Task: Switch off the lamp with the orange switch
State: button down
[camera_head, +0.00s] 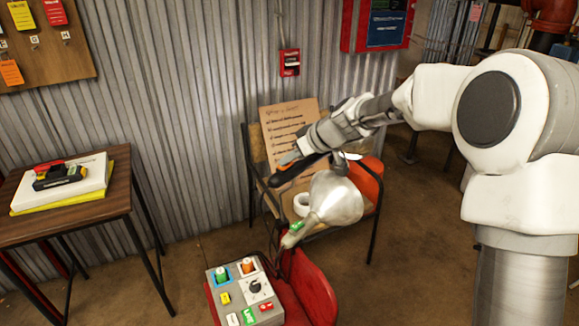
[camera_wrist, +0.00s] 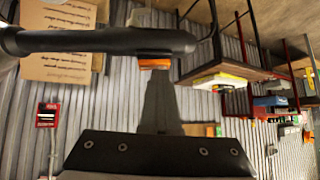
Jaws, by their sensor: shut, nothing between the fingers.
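My gripper (camera_head: 291,157) is shut and empty, held over the chair in the head view. In the wrist view its grey fingers (camera_wrist: 156,80) point up the picture at a small orange piece (camera_wrist: 155,63), which may be the orange switch. This piece shows just under a thick black bar (camera_wrist: 100,41); whether the fingertips touch it I cannot tell. The black bar (camera_head: 297,173) also shows just below my gripper in the head view. A silver lamp-like shade (camera_head: 338,198) with a green-marked neck hangs below. Whether a lamp is lit is unclear.
A grey control box (camera_head: 226,318) with an orange knob (camera_head: 248,265), a green knob and a dial sits on a red chair (camera_head: 312,285). A wooden table (camera_head: 75,212) stands left. A corrugated wall (camera_head: 190,130) is behind. A red wall box (camera_head: 289,62) hangs there.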

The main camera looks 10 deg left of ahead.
jog(key=shift+s+f+b, duration=0.2)
jog(key=shift+f+b, duration=0.3)
jog(key=shift+f, duration=0.1)
jog(key=shift+r, duration=0.25)
jog(key=shift+f, duration=0.1)
jog(key=shift+w+d+f, duration=0.1)
jog(key=shift+w+d, duration=0.5)
jog(key=shift+w, duration=0.1)
notch_tip(320, 180, up, 5)
jog(key=p, duration=0.2)
jog(key=shift+w+a+f+p, duration=0.1)
jog(key=shift+a+p, duration=0.05)
jog(key=shift+p, duration=0.25)
jog(key=p+v, duration=0.1)
jog(key=v, duration=0.9)
jog(key=shift+s+a, duration=0.25)
